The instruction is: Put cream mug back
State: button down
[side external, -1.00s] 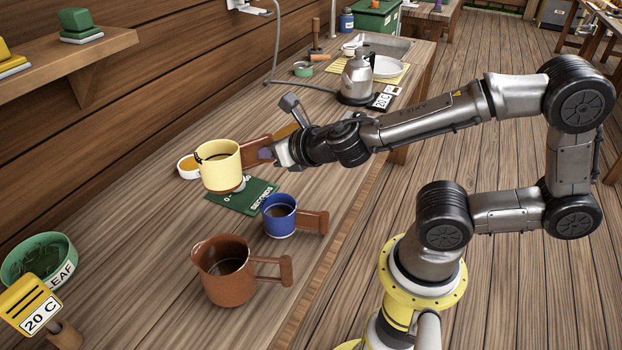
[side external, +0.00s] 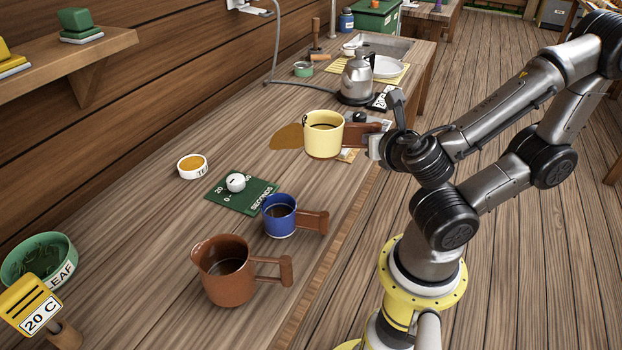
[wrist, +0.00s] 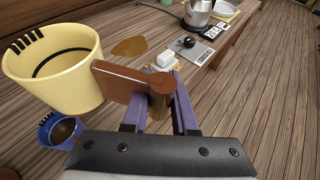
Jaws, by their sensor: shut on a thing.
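In the wrist view the cream mug (wrist: 52,70) is at the left, and the gripper fingers (wrist: 160,104) close around the brown handle. A brown stain-like patch (side external: 287,137) shows on the bench just left of the mug.
A blue mug (side external: 280,217) and a brown mug (side external: 224,272) stand nearer on the bench. A green SECONDS mat (side external: 252,202) holds a white knob. A small white dish (side external: 192,167) sits left. A kettle (side external: 357,80) stands behind. The bench between dish and patch is clear.

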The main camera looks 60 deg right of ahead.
send_over(333, 174)
jog(key=f, duration=0.9)
jog(key=s+f, duration=0.1)
jog(key=f, duration=0.3)
jog(key=shift+a+f, duration=0.25)
jog(key=shift+a, duration=0.05)
jog(key=shift+w+d+f, duration=0.35)
jog(key=shift+w+f, duration=0.2)
jog(key=shift+f, duration=1.65)
